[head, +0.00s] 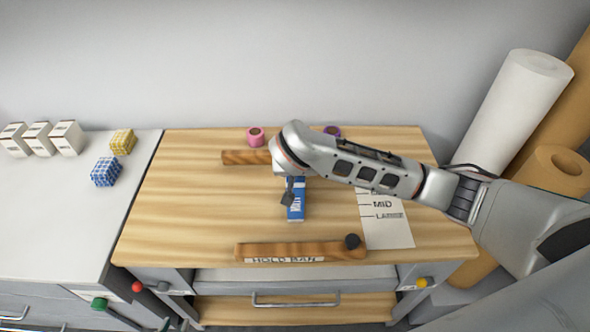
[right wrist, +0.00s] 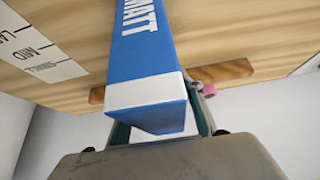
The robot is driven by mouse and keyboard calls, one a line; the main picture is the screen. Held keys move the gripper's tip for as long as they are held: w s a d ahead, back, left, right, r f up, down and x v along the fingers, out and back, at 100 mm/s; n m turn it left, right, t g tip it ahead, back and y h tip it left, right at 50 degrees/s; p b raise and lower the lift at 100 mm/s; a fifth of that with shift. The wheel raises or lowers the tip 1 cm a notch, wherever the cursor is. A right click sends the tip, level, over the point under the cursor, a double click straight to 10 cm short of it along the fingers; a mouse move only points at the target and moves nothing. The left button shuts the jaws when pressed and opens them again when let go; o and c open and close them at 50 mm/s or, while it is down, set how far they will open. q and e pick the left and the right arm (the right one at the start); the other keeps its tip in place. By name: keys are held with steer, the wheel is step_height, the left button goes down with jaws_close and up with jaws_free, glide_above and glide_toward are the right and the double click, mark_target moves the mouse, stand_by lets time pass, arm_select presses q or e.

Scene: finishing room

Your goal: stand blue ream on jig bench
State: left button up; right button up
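The blue ream (head: 296,208), with white lettering, shows below my right wrist over the middle of the wooden bench top (head: 190,200). In the right wrist view the ream (right wrist: 148,62) has a white end band and sits between the two fingers of my right gripper (right wrist: 160,125), which appear closed against its sides. In the head view my right arm hides the ream's upper part and most of that gripper (head: 288,192). I cannot tell whether the ream touches the bench. A small dark part at the bottom left edge may be my left gripper (head: 180,323); its fingers are unclear.
A wooden bar (head: 300,252) marked HOLD BAR with a black knob lies at the front; another bar (head: 245,157) lies behind. A size card (head: 388,228) lies right. A side counter (head: 60,205) holds boxes. Bench left is clear.

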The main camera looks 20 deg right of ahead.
mark_target(295, 184)
steer(key=shift+o, duration=0.3)
steer(key=v, duration=1.1)
steer(key=shift+w+r, duration=0.1)
steer(key=shift+r, duration=0.1)
steer(key=shift+s+r, duration=0.3)
steer(key=shift+r, duration=0.05)
steer(key=shift+a, duration=0.1)
